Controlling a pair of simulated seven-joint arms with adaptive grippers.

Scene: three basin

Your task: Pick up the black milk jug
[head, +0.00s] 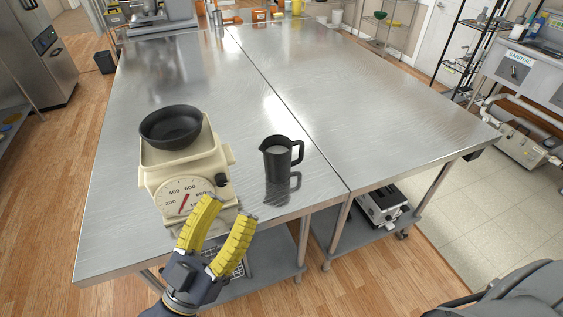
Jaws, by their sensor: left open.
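My left gripper (224,214) has yellow fingers, spread apart and empty. In the picture it lies below and to the left of the jug, in front of the scale, and does not touch the jug. No right gripper shows.
A cream kitchen scale (187,172) with a black bowl (171,126) on top stands left of the jug. The steel table (330,95) is mostly clear behind and right of the jug. More kitchen items stand at its far end.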

